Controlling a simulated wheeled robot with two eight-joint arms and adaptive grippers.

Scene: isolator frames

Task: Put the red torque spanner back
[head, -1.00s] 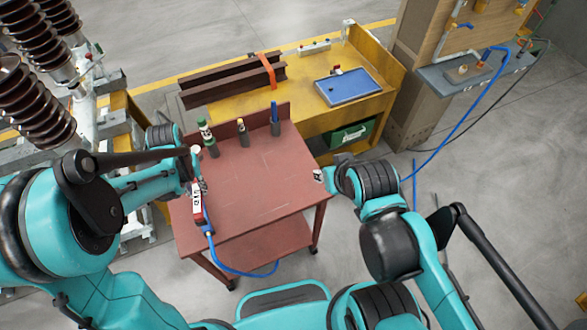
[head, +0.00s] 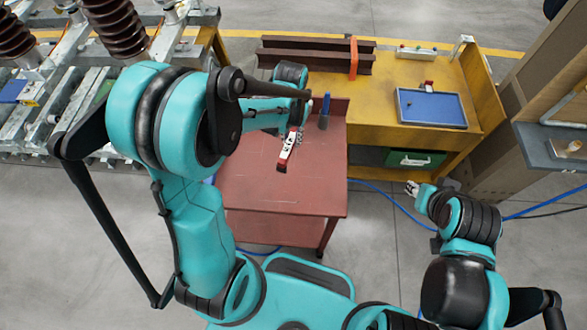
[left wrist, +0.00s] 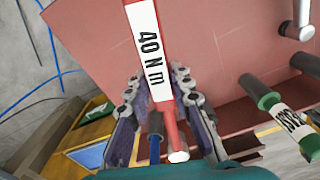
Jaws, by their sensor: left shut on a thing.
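The red torque spanner (left wrist: 140,35) carries a white "40 N m" label and shows large in the left wrist view. My left gripper (left wrist: 150,105) is shut on it near its red end. In the head view the spanner (head: 287,148) is held over the back part of the red-brown cart (head: 270,190), close to a blue-handled tool (head: 324,108) in a dark holder. My forearm hides the cart's back left. The left wrist view shows a green-handled tool (left wrist: 266,99) in another holder. My right gripper (head: 412,188) is right of the cart, small and away from the tools.
A yellow bench (head: 455,85) behind the cart holds a blue tray (head: 432,109) and brown steel beams (head: 310,60). A green crate (head: 410,160) sits under it. A blue hose (head: 380,195) lies on the floor. The cart's front is clear.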

